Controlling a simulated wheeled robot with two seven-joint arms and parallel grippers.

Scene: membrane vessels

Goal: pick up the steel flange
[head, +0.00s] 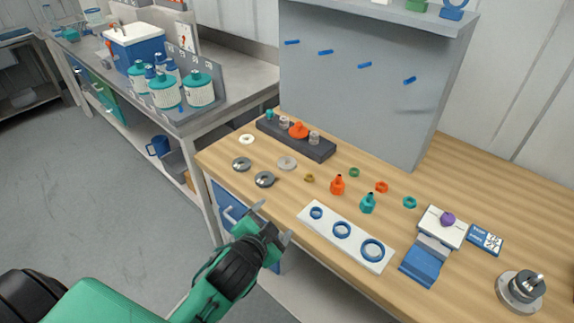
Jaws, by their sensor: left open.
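Several round flange-like discs lie on the wooden bench top (460,180) near its left end. Two are dark grey and metallic: one disc (241,164) at the left, and another disc (264,179) nearer the front edge. A lighter grey disc (287,162) lies to their right, and a cream disc (246,139) lies behind. I cannot tell for sure which is the steel flange. My left gripper (276,222) is open and empty, in front of the bench's front edge, apart from the discs. My right gripper is not in view.
A dark rack (296,140) with small fittings stands behind the discs. A white plate with blue rings (346,236) lies to the right, with orange (337,185) and teal (368,203) fittings behind it. A grey upright panel (360,90) closes the back.

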